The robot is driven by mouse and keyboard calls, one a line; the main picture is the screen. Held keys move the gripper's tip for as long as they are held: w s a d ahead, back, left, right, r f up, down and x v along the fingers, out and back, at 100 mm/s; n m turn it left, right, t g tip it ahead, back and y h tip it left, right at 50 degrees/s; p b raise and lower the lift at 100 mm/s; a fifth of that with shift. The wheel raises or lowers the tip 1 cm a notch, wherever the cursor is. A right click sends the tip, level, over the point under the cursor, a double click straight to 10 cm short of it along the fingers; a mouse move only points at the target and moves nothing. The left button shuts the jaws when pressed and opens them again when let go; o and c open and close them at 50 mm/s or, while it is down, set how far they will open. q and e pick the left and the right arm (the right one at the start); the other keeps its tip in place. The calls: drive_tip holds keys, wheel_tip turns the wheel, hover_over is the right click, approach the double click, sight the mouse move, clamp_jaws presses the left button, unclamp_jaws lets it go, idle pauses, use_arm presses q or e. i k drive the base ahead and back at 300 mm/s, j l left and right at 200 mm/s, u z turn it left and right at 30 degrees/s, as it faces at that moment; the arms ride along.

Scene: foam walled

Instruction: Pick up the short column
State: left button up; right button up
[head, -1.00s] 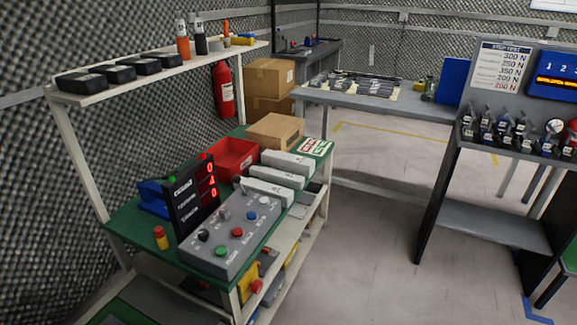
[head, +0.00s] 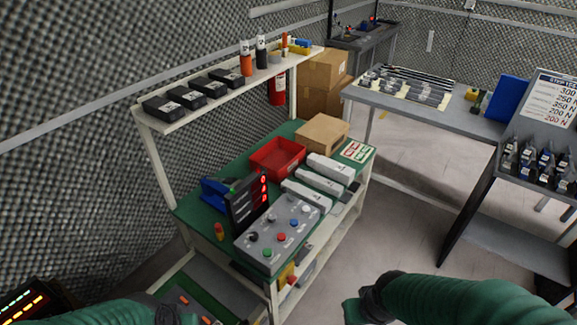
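I cannot single out a short column for certain. Several dark, elongated parts (head: 412,88) lie on a pale mat on the grey table (head: 468,122) at the back right, too small to tell apart. Three pale grey block-like bars (head: 327,167) lie side by side on the green bench (head: 213,235) in the middle. My green right arm enters at the bottom right and my green left arm at the bottom left. Both are cut off by the lower edge, far from these things, and no gripper fingers show.
The green bench also holds a red bin (head: 277,158), a cardboard box (head: 321,133), and a grey button panel (head: 277,234) with a display. A shelf (head: 190,118) stands above it. A dark rack (head: 545,155) is at the right. Pale floor between is clear.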

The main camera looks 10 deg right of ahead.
sight(341, 173)
drive_tip(key=i+l+u, duration=0.3)
drive_tip(key=l+u, duration=0.35)
drive_tip(key=i+l+u, duration=0.3)
drive_tip(key=l+u, duration=0.3)
drive_tip(key=i+l+u, duration=0.15)
drive_tip(key=l, duration=1.45)
drive_tip(key=l+u, duration=0.15)
drive_tip(key=l, duration=1.4)
drive_tip(key=i, duration=0.05)
